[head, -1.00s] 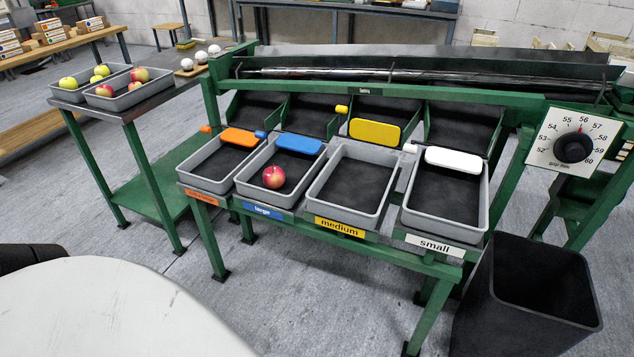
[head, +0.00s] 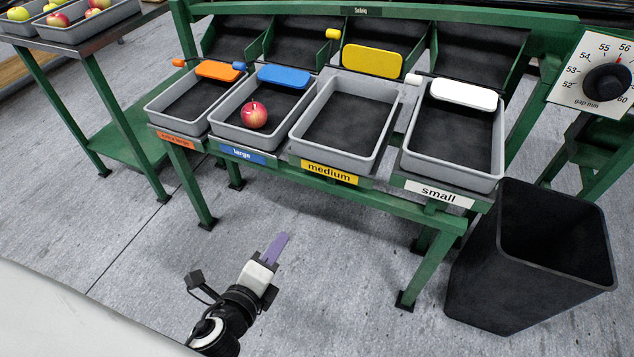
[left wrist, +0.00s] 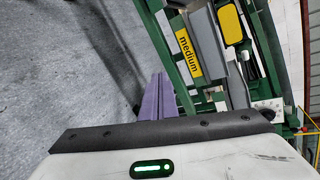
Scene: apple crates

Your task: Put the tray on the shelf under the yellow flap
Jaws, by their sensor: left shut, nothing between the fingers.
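The yellow flap (head: 373,61) is raised behind the grey tray (head: 302,132) on the shelf labelled medium. That tray is empty and sits under the flap in the head view. The yellow flap (left wrist: 230,24) and the medium label (left wrist: 187,52) also show in the left wrist view. My left gripper (head: 278,246) is in front of the sorting stand, over the floor and below the medium label. Its purple fingers are shut and empty, and they show in the left wrist view (left wrist: 158,95). My right gripper is not in view.
Grey trays stand under the orange (head: 217,71), blue (head: 284,77) and white (head: 463,93) flaps. The large tray holds one red apple (head: 254,115). A black bin (head: 480,262) stands at right. A side table (head: 95,50) with apple trays is at upper left.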

